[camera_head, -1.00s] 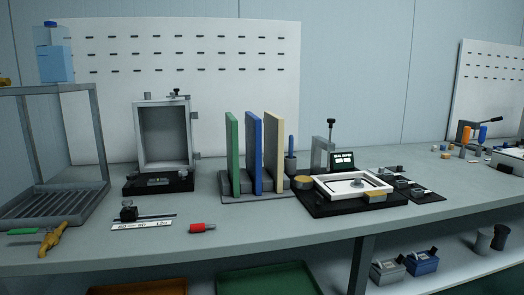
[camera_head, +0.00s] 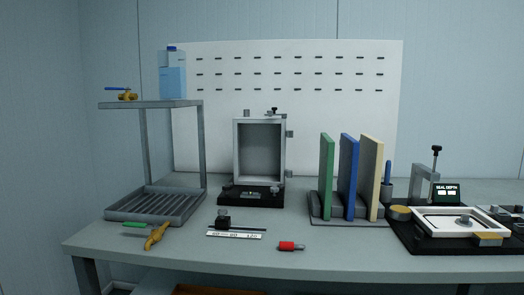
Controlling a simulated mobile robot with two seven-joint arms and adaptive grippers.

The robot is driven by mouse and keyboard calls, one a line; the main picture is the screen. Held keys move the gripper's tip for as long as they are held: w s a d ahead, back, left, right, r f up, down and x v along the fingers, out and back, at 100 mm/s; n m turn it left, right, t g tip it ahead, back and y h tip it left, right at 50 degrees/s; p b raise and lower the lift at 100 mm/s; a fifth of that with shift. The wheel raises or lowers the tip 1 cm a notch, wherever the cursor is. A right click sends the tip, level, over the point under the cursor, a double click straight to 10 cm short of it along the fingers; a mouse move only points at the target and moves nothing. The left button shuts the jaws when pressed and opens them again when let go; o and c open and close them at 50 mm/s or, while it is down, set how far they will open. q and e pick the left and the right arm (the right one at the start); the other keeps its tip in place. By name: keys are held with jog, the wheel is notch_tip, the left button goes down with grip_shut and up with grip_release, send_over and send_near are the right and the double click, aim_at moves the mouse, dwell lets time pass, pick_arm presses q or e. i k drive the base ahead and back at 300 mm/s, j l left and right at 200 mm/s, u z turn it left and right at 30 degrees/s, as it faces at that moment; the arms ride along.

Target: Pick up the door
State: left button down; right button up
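Three upright panels stand side by side in a dark rack (camera_head: 345,221) on the bench: a green one (camera_head: 326,177), a blue one (camera_head: 349,176) and a cream one (camera_head: 370,177). They look like door panels, but I cannot tell which is the door meant. Left of them a grey box-like frame (camera_head: 237,150) with hinge parts on its right side stands on a black base (camera_head: 250,198); its front is open. Neither of my grippers is in view.
A metal shelf stand (camera_head: 150,104) at left carries a blue container (camera_head: 172,83) and a brass valve (camera_head: 127,96). A seal-depth fixture (camera_head: 459,223) stands at right.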

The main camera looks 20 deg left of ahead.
aim_at(371, 150)
jog(key=i+j, duration=0.25)
jog(key=i, duration=0.25)
jog(key=i+z, duration=0.1)
jog(key=z, duration=1.25)
